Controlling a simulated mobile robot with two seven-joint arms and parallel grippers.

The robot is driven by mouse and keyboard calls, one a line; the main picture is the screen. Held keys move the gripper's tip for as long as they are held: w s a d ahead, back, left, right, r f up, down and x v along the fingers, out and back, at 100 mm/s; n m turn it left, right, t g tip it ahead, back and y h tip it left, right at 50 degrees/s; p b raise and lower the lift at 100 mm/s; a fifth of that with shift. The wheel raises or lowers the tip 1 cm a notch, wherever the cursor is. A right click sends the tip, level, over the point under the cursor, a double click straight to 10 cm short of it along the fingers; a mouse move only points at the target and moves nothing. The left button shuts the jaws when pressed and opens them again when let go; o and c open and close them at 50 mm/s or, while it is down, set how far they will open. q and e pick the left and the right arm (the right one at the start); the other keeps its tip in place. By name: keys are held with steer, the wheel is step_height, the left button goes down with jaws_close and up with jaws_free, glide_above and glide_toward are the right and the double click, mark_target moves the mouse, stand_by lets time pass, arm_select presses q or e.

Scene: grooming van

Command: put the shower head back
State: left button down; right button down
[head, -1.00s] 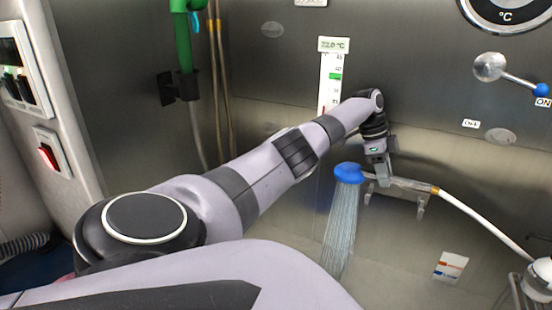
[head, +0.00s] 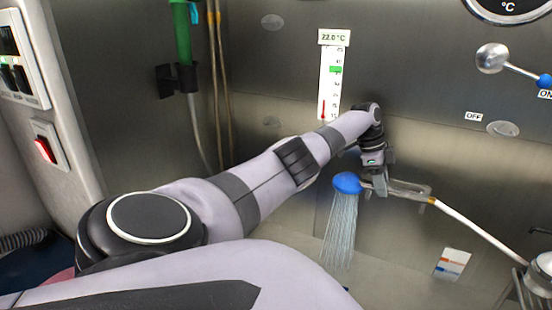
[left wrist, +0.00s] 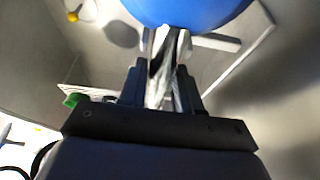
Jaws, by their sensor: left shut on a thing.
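The shower head (head: 347,183) is blue, with water spraying down from its face. My left gripper (head: 380,188) is shut on its handle just behind the blue head, with the head to the left of the fingers. In the left wrist view, the blue head (left wrist: 190,10) shows beyond the closed fingers (left wrist: 166,45). A pronged metal holder (head: 425,189) is on the back wall, right by the handle and at about its height. I cannot tell whether the handle rests in it. My right gripper is not in view.
A white hose (head: 470,227) runs from the handle down to a metal fitting (head: 540,277) at right. A lever with a blue knob (head: 545,81) points to ON. A thermometer (head: 330,85) is on the back wall. A green tool (head: 184,45) hangs at left.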

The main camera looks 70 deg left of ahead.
arm_select(q)
steer(key=shift+f, duration=0.1)
steer(key=c, duration=0.7)
jaws_free()
steer(key=shift+v, duration=3.6)
steer(key=shift+d, duration=0.1)
